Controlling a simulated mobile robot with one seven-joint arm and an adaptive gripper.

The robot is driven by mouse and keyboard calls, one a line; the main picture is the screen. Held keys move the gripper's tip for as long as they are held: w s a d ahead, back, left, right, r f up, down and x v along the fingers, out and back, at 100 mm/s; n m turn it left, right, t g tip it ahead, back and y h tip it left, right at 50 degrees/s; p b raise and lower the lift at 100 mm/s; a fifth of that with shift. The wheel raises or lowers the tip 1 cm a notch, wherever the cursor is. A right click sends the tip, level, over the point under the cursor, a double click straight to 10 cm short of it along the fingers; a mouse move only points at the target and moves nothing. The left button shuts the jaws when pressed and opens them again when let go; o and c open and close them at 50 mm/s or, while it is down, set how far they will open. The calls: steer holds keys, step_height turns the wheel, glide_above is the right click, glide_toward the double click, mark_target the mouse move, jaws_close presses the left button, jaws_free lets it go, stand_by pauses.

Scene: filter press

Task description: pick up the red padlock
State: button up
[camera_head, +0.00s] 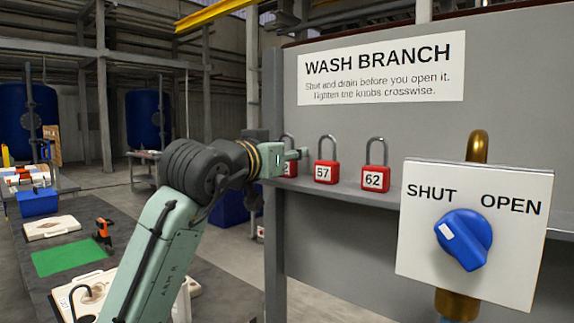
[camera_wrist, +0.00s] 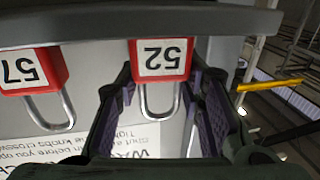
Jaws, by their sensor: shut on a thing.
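Three red padlocks with steel shackles stand upright on the grey ledge (camera_head: 400,195) of the panel. Padlock 57 (camera_head: 326,172) and padlock 62 (camera_head: 376,179) show fully in the head view. The leftmost padlock (camera_head: 290,170) is partly hidden behind my gripper (camera_head: 302,154). In the wrist view, which is upside down, that padlock reads 52 (camera_wrist: 162,47). My gripper (camera_wrist: 162,88) has a finger on each side of it and is shut on it. Padlock 57 (camera_wrist: 36,70) is beside it, outside the fingers. Padlock 52 appears still at ledge level.
A blue knob (camera_head: 463,239) on a white SHUT/OPEN plate (camera_head: 475,285) stands out at the right, with a brass pipe (camera_head: 478,146) behind it. The panel with the WASH BRANCH sign (camera_head: 380,73) rises behind the ledge. A table with a green mat (camera_head: 70,257) is at the left.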

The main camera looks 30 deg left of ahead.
mark_target(289, 135)
steer(key=shift+r, duration=0.15)
steer(key=shift+r, duration=0.3)
steer(key=shift+s+d+r+b, duration=0.2)
steer(key=shift+s+r+b, duration=0.05)
steer(key=shift+r+b, duration=0.35)
steer(key=shift+s+d+r+b, duration=0.2)
steer(key=shift+r+b, duration=0.25)
steer(key=shift+r, duration=0.15)
steer(key=s+d+r+b, duration=0.2)
steer(key=s+d+r, duration=0.2)
steer(key=s+d, duration=0.5)
steer(key=s, duration=0.3)
steer(key=shift+r, duration=0.4)
steer(key=shift+a, duration=0.1)
